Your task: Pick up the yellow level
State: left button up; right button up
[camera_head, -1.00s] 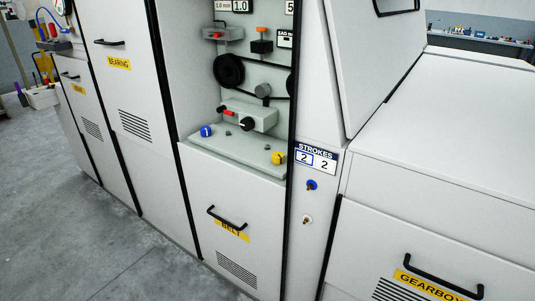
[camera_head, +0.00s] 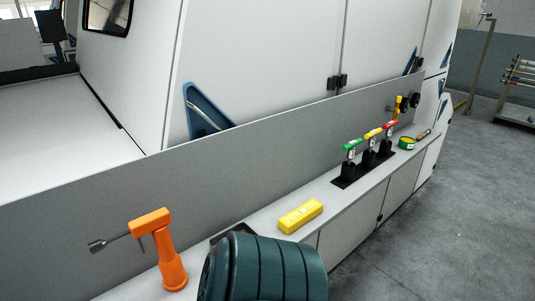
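A yellow bar-shaped block (camera_head: 300,216), which looks like the yellow level, lies flat on the narrow grey ledge (camera_head: 335,202) along the machine. It has pale marks on its upper side, too small to read. Nothing touches it from above. Neither of my grippers shows in the head view.
A large dark teal ribbed cylinder (camera_head: 262,270) stands in front, near the block. An orange tool (camera_head: 158,250) stands left on the ledge. Green-, yellow- and red-topped devices (camera_head: 372,150) stand farther right, with a green tin (camera_head: 407,143) beyond. Open floor (camera_head: 470,200) lies right.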

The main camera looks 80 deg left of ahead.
aim_at(290, 222)
jog(key=u, duration=2.4)
